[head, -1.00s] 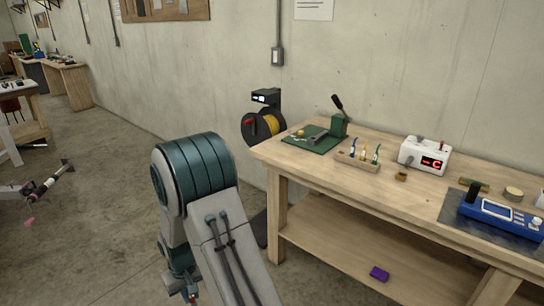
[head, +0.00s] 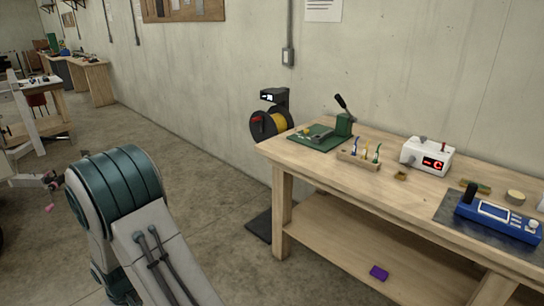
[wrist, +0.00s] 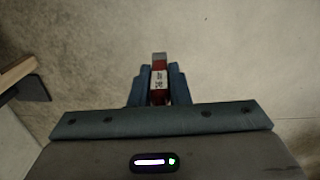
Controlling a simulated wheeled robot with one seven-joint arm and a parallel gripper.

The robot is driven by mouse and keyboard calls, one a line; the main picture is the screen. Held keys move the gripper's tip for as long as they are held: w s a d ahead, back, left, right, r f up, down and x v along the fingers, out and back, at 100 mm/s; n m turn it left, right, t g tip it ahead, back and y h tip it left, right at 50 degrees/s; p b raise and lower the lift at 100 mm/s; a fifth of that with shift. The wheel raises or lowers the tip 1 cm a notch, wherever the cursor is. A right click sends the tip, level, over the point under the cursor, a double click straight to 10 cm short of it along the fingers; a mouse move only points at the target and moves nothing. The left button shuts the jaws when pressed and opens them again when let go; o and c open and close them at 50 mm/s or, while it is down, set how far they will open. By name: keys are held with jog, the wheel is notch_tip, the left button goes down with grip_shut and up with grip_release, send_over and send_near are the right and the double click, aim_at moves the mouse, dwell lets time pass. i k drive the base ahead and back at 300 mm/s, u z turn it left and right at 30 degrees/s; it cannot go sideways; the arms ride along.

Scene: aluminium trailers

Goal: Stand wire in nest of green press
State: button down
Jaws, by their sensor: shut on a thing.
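My gripper (wrist: 160,88) is shut on a small red thing (wrist: 159,98) with a white printed label and a grey end, in the wrist view. I cannot tell whether it is the wire. In the head view I cannot make out the gripper clearly. The green press (head: 343,124) stands on the far left corner of the bench, on a green base plate (head: 303,140), its black-knobbed lever raised. A grey part lies on the plate; the nest is too small to make out. My gripper is away from the press, above bare grey floor.
A wooden block (head: 352,160) with several coloured upright pieces stands in front of the press on the workbench (head: 285,157). A white box with a red display (head: 428,157) and a blue device (head: 500,215) are farther right. A spool stand (head: 268,130) is left of the bench.

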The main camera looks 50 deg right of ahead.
aim_at(317, 142)
jog(key=z, duration=0.15)
jog(key=i, duration=1.25)
jog(key=z, duration=1)
jog(key=i, duration=0.65)
jog(key=z, duration=0.9)
